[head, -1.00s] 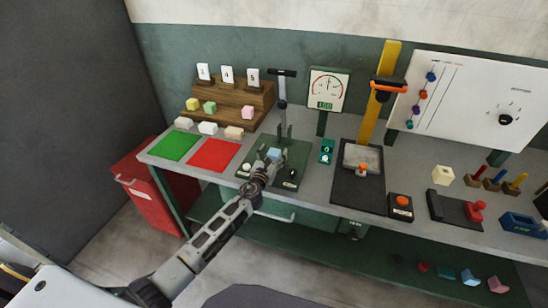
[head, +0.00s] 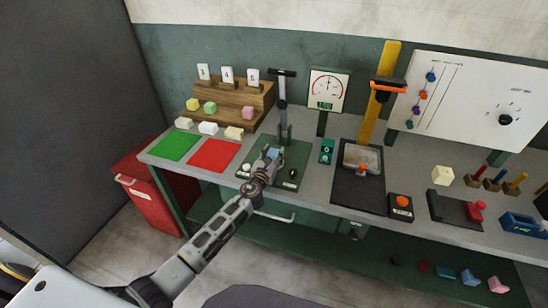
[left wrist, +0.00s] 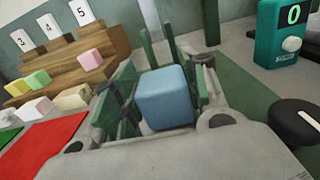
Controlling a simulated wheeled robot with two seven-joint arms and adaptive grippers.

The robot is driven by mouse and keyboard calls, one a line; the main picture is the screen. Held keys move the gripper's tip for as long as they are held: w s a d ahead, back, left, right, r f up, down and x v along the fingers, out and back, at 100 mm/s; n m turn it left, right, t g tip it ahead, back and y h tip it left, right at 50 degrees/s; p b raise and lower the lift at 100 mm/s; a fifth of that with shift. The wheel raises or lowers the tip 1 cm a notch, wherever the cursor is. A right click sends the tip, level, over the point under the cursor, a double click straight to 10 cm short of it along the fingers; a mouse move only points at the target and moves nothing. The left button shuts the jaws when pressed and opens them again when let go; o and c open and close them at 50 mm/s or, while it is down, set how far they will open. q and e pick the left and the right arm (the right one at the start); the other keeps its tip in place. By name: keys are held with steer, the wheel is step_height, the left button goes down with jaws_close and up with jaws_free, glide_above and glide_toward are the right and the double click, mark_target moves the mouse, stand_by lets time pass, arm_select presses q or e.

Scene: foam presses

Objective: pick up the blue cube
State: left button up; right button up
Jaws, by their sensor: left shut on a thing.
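The blue cube (left wrist: 165,98) sits between the two fingers of my left gripper (left wrist: 160,85) in the left wrist view. The gripper is shut on it. In the head view the blue cube (head: 273,154) shows small at the tip of my left gripper (head: 270,158), over the green press base (head: 292,160). I cannot tell whether the cube touches the base. My right gripper is not in view.
A black knob (left wrist: 305,122) is close on the right. Red (head: 214,155) and green (head: 174,146) mats lie to the left. A wooden step rack (head: 232,105) holds colored cubes behind them.

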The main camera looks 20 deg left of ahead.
mark_target(273, 153)
arm_select(q)
steer(key=shift+r, duration=0.25)
steer(key=shift+r+p, duration=0.85)
steer(key=shift+r, duration=0.35)
step_height(273, 153, up, 6)
steer(key=shift+f+p, duration=0.25)
steer(key=shift+p, duration=0.8)
steer(key=shift+r, duration=0.85)
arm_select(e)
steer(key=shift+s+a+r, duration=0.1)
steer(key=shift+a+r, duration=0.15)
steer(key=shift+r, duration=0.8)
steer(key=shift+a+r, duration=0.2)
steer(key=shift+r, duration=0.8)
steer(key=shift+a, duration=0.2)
arm_select(q)
steer(key=shift+a, duration=0.15)
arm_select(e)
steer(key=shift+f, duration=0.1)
